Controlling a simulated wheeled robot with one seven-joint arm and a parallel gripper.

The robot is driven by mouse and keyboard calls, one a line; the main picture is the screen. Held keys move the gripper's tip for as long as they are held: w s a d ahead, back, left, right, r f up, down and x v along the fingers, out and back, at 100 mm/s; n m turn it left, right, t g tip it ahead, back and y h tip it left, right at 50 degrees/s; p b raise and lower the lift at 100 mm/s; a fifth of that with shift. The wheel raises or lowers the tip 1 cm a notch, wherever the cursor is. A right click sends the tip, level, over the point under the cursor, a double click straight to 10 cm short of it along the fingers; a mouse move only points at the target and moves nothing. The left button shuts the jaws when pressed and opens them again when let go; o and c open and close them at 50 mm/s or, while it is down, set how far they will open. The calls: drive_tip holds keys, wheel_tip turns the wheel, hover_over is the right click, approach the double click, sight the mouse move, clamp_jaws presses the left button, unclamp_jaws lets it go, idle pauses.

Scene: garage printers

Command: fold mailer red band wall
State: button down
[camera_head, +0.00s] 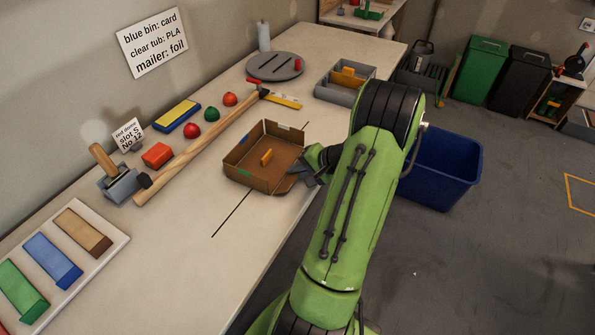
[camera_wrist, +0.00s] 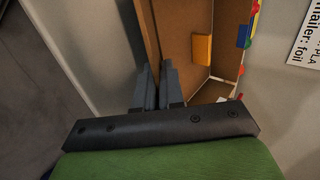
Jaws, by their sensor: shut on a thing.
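The mailer is a brown cardboard tray (camera_head: 241,178) on the bench, with an orange block (camera_head: 266,157) inside. A green mark shows on its front wall and a pale mark on its back wall. My gripper (camera_head: 312,175) is at the mailer's right side, over the bench edge. In the wrist view my gripper (camera_wrist: 158,88) is shut on a cardboard wall (camera_wrist: 149,35) of the mailer, one finger on each side. The orange block (camera_wrist: 202,48) shows inside. No red band is visible on the held wall; the fingers cover part of it.
A long wooden-handled hammer (camera_head: 200,150) lies behind the mailer, near red and green domes. A grey divided bin (camera_head: 340,92) stands at the back right. A blue bin (camera_head: 440,170) stands on the floor beyond my arm.

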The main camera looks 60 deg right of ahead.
idle(0.3)
drive_tip(key=c, duration=1.3)
unclamp_jaws()
drive_tip(key=shift+s+f, duration=0.1)
